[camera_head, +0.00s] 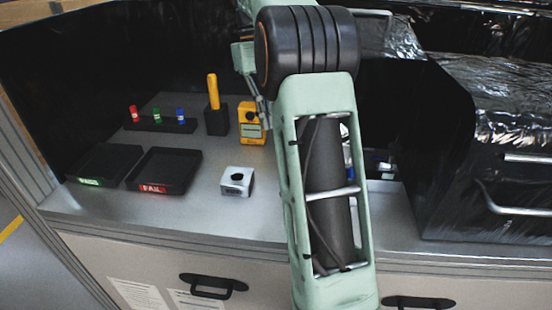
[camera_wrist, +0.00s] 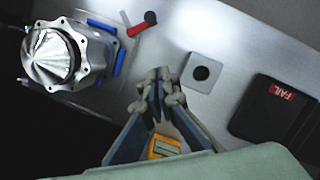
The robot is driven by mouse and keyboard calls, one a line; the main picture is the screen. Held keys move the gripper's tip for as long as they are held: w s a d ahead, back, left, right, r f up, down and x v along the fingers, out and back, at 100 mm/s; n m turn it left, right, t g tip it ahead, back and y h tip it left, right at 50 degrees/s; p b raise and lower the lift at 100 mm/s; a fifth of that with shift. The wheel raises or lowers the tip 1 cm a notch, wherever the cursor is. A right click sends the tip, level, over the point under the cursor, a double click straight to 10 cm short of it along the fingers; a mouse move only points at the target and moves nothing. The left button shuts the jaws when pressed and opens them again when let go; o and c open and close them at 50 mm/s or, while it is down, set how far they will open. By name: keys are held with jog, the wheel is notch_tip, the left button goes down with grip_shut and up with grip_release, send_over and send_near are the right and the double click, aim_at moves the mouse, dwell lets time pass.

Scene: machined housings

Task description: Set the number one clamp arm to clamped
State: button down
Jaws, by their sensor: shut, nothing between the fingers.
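A silver machined housing (camera_wrist: 58,52) with a flanged rim stands at the left of the wrist view. Blue bars (camera_wrist: 101,26) and (camera_wrist: 120,62) lie close around it, and a red bar with a dark end (camera_wrist: 141,25) is at its upper right. I cannot tell which of these, if any, is the number one clamp arm, or how it is set. In the head view my arm hides most of this area. My gripper (camera_wrist: 160,78) is shut and empty, to the right of the housing and apart from it.
A grey block with a dark hole (camera_head: 237,181) sits on the bench. A yellow device (camera_head: 251,122), a black block with a yellow handle (camera_head: 215,120), and a rack with red, green and blue pieces (camera_head: 158,125) stand behind. PASS tray (camera_head: 105,160) and FAIL tray (camera_head: 166,170) lie left.

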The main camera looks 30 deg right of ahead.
jog(key=shift+s+f, duration=0.1)
dwell(0.3)
jog(key=s+f, duration=0.6)
jog(key=f, duration=0.3)
jog(key=shift+s+f+b, duration=0.2)
jog(key=shift+b, duration=0.15)
